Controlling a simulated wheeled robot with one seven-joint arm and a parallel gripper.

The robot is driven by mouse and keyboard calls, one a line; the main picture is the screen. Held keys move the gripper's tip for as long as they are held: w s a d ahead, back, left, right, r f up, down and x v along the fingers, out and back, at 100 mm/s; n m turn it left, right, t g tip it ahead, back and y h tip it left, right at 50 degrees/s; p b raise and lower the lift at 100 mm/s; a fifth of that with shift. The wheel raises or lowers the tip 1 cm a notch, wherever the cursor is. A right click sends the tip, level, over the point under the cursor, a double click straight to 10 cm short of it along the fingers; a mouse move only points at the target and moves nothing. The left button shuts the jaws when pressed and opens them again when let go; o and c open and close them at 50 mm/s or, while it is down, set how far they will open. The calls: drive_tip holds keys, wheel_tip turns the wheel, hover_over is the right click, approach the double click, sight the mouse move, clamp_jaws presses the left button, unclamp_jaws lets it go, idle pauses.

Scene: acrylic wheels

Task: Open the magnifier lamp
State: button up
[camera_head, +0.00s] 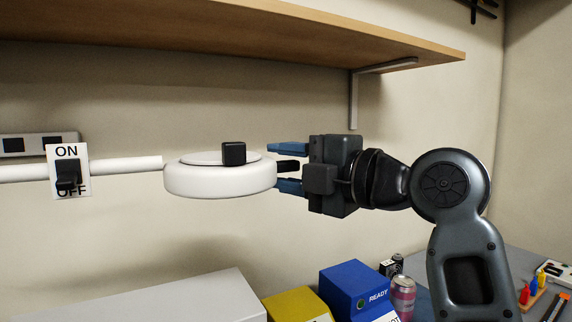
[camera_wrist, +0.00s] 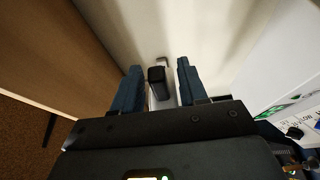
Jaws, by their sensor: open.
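The magnifier lamp (camera_head: 220,182) is a white round head on a white horizontal arm that comes in from the left. A black block (camera_head: 234,153) sits on its pale top disc. A dark tab (camera_head: 288,166) sticks out from the head's right side. My gripper (camera_head: 273,167) is right of the head, its blue fingers open, one above and one below the tab. In the wrist view, a dark piece (camera_wrist: 158,85), apparently this tab, lies between my open fingers (camera_wrist: 159,67). I cannot tell whether they touch it. An ON/OFF plate with a black switch (camera_head: 69,172) is on the lamp's arm.
A wooden shelf (camera_head: 230,32) with a metal bracket (camera_head: 354,100) hangs above. Below are a white box (camera_head: 170,300), a yellow box (camera_head: 297,305), a blue box (camera_head: 352,285) and a can (camera_head: 403,295). Space between lamp and boxes is free.

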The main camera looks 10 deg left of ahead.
drive_tip(key=shift+c, duration=0.4)
clamp_jaws()
